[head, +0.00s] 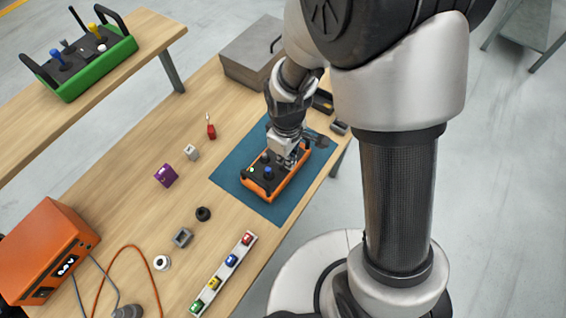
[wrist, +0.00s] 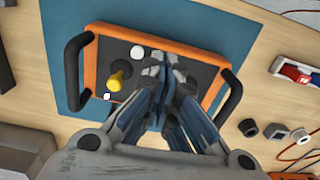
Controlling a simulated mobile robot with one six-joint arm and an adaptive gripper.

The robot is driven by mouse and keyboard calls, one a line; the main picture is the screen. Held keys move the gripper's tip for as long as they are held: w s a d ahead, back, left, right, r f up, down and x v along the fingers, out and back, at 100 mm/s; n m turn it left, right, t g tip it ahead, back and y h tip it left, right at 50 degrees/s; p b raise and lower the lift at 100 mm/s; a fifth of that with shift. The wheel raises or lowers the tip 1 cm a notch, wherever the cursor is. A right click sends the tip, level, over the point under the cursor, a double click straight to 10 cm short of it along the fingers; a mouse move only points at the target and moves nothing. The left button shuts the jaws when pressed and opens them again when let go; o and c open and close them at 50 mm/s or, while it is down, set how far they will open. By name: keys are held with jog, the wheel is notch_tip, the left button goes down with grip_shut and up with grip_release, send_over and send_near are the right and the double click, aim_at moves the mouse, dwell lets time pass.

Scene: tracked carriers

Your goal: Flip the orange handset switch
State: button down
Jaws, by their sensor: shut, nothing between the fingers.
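The orange handset (head: 287,183) lies on a teal mat (head: 232,172) on the wooden bench. It has a black top, orange sides and a black handle at each end. In the head view a blue knob (head: 269,172) stands on its top. The wrist view shows the handset (wrist: 90,66) with a yellow knob (wrist: 118,79) and a white round knob (wrist: 137,51). My gripper (head: 292,160) is shut and empty, pointing down over the handset's top. In the wrist view its fingertips (wrist: 165,68) cover part of the panel. I cannot tell the switch or any contact.
A green handset (head: 98,65) stands on a side bench. A grey box (head: 250,58) sits behind the mat. An orange unit with a display (head: 50,250) is at lower left.

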jog(key=shift+f+b, duration=0.8)
jog(key=shift+f, duration=0.25)
dwell(0.9)
notch_tip(320, 180, up, 7)
jog(key=p, duration=0.6)
jog(key=shift+r, duration=0.1)
dwell(0.5)
jog(key=s+d+r+m+t, duration=0.1)
jog(key=s+d+r+m, duration=0.15)
jog(key=r, duration=0.55)
jog(key=s+d+r+m+t, duration=0.1)
jog(key=d+r+m, duration=0.15)
jog(key=r, duration=0.45)
jog(key=s+d+r+m+t, duration=0.2)
jog(key=s+d+r+m, duration=0.3)
jog(key=s+r, duration=0.4)
jog(key=shift+s+d+r+t, duration=0.15)
jog(key=shift+s+d+t, duration=0.15)
jog(key=shift+s+d, duration=0.2)
